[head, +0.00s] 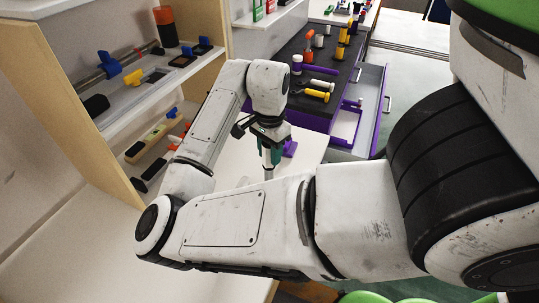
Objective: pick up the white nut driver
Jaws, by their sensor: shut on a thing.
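My gripper (268,148) is in the middle of the head view, pointing down over the white surface. It is shut on the white nut driver (267,160), which shows as a small whitish handle with a thin shaft pointing down. Teal parts show around the handle. My fingers and forearm hide part of the tool. I cannot tell whether the shaft's tip touches the surface.
A purple item (290,148) lies just right of my gripper. A dark bench top (312,72) with several tools and an open purple drawer (369,110) stand behind. A wooden rack (70,105) with tools on its shelves is at left. The white surface (90,245) at front left is clear.

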